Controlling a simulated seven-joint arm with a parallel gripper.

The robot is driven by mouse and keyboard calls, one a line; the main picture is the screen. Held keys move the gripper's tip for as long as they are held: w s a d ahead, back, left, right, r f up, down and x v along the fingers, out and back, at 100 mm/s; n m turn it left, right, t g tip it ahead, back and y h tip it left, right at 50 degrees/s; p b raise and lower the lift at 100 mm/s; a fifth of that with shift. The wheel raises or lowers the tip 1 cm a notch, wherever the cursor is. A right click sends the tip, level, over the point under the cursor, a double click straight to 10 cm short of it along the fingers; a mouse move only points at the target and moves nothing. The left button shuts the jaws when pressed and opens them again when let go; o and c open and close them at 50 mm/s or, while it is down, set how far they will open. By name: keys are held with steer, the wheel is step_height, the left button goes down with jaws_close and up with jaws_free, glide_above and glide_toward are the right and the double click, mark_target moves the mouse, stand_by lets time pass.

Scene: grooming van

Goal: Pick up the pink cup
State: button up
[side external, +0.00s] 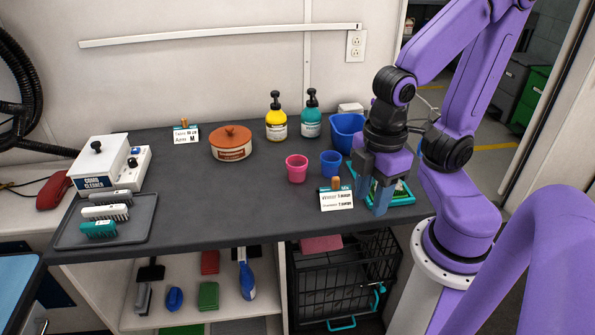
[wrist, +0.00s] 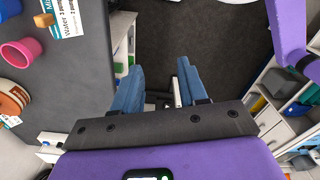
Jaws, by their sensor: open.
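The pink cup (side external: 297,170) stands upright on the dark grey tabletop, left of a small blue cup (side external: 331,164).
A small sign with a wooden clip (side external: 337,199) stands in front of the cups. A green-edged tray (side external: 402,194) is partly behind my gripper. A larger blue container (side external: 346,132) and yellow (side external: 276,123) and teal (side external: 311,122) pump bottles stand behind.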

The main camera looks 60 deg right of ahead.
stand_by(0.4)
steer(key=o, duration=0.9)
steer(key=w+h, duration=0.2)
steer(key=w, duration=0.9)
steer(key=w+d+n+h, duration=0.1)
steer(key=w+d, duration=0.1)
steer(key=w, duration=0.5)
steer(key=w+d+n+h, duration=0.1)
steer(key=w+d, duration=0.2)
steer(key=w, duration=0.4)
steer(key=g, duration=0.2)
glide_above(297, 170)
steer(key=w+a, duration=0.3)
steer(key=w, duration=0.1)
steer(key=f, duration=0.2)
steer(key=shift+h, duration=0.4)
steer(key=x, duration=1.6)
steer(key=shift+f, duration=0.2)
